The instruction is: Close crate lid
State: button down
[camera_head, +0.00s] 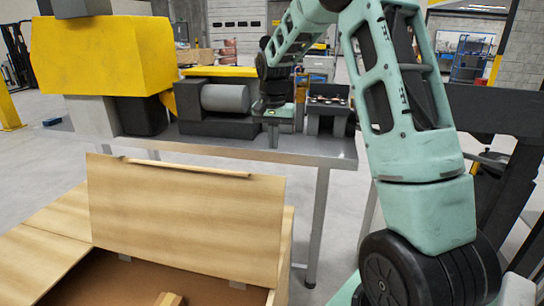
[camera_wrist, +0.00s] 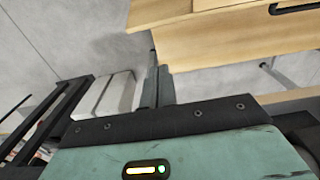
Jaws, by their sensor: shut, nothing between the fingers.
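The crate lid (camera_head: 185,215) is a pale wooden panel. In the head view it stands raised and tilted at the lower left, with a thin wooden strip along its top edge. The wooden crate (camera_head: 285,250) below it is open, and part of its brown inside shows. My gripper (camera_head: 273,137) is beyond the lid, up and right of it, over the table edge in the picture and apart from the lid. In the wrist view my gripper (camera_wrist: 156,75) has its fingers together and empty. Wooden panels with a dark handle (camera_wrist: 293,6) show ahead; which crate part they are is unclear.
A metal table (camera_head: 250,150) stands behind the crate, bearing a yellow-and-grey machine (camera_head: 105,55), a grey cylinder (camera_head: 225,98) and a small rack (camera_head: 327,105). A small wooden piece (camera_head: 170,299) shows in the crate. Grey floor (camera_head: 305,215) is free right of the lid.

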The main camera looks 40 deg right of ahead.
notch_tip(320, 180, down, 9)
jog(key=s+a+p, duration=0.1)
jog(key=a+p, duration=0.1)
jog(key=p, duration=0.3)
jog(key=shift+r, duration=0.2)
jog(key=shift+s+a, duration=0.2)
